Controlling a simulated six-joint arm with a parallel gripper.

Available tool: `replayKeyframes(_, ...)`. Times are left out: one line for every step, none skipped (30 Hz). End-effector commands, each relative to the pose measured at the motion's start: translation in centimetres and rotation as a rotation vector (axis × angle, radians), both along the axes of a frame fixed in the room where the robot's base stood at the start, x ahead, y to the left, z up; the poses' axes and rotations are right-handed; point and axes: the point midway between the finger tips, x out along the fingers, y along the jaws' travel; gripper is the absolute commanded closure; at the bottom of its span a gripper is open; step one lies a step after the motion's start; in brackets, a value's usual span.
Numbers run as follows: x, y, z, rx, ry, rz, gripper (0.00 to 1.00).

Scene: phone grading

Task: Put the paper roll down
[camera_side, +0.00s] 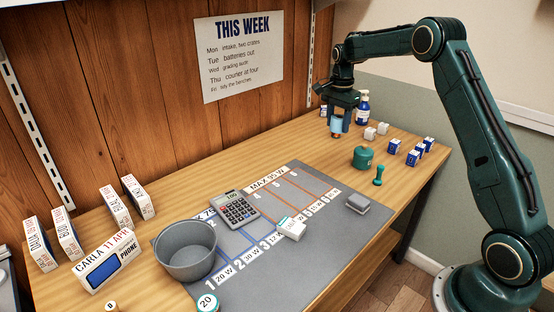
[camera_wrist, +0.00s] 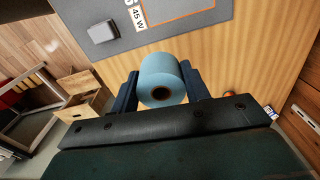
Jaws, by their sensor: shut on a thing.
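The paper roll (camera_wrist: 160,76) is light blue with a dark hole in its core. In the wrist view it sits between the two fingers of my gripper (camera_wrist: 161,88), which are shut on its sides. In the side view my gripper (camera_side: 340,112) is near the back right of the wooden table (camera_side: 310,143), pointing down, with the blue roll (camera_side: 336,127) between its fingers. I cannot tell whether the roll's lower end touches the table.
A pump bottle (camera_side: 362,108) and white blocks (camera_side: 371,133) stand close to the roll. A green round container (camera_side: 362,157), a green stamp (camera_side: 379,175) and several blue boxes (camera_side: 412,158) are nearer the front. The grey mat (camera_side: 330,235) holds a calculator (camera_side: 236,209) and a bowl (camera_side: 186,262).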

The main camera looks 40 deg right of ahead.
Motion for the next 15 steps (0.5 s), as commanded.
replayKeyframes(1.1, 1.1, 0.0, -0.004, -0.003, 0.066, 0.77)
replayKeyframes(1.6, 1.6, 0.0, -0.005, -0.005, 0.106, 0.77)
replayKeyframes(2.4, 2.4, 0.0, -0.009, -0.008, 0.164, 0.77)
replayKeyframes(2.9, 3.0, 0.0, -0.01, -0.009, 0.208, 0.77)
replayKeyframes(3.5, 3.7, 0.0, -0.012, -0.011, 0.253, 0.77)
replayKeyframes(4.2, 4.5, 0.0, -0.016, -0.014, 0.312, 0.77)
replayKeyframes(4.8, 5.2, 0.1, -0.018, -0.016, 0.356, 0.77)
replayKeyframes(5.3, 5.9, 0.1, -0.021, -0.017, 0.4, 0.77)
replayKeyframes(6.0, 6.8, 0.1, -0.024, -0.02, 0.46, 0.77)
replayKeyframes(6.5, 7.5, 0.1, -0.026, -0.021, 0.504, 0.77)
replayKeyframes(7.0, 8.2, 0.1, -0.029, -0.023, 0.549, 0.77)
replayKeyframes(7.6, 9.2, 0.1, -0.031, -0.026, 0.606, 0.77)
replayKeyframes(8.1, 9.9, 0.1, -0.034, -0.027, 0.65, 0.77)
replayKeyframes(8.5, 10.6, 0.1, -0.037, -0.029, 0.691, 0.77)
replayKeyframes(9.0, 11.6, 0.2, -0.04, -0.032, 0.745, 0.77)
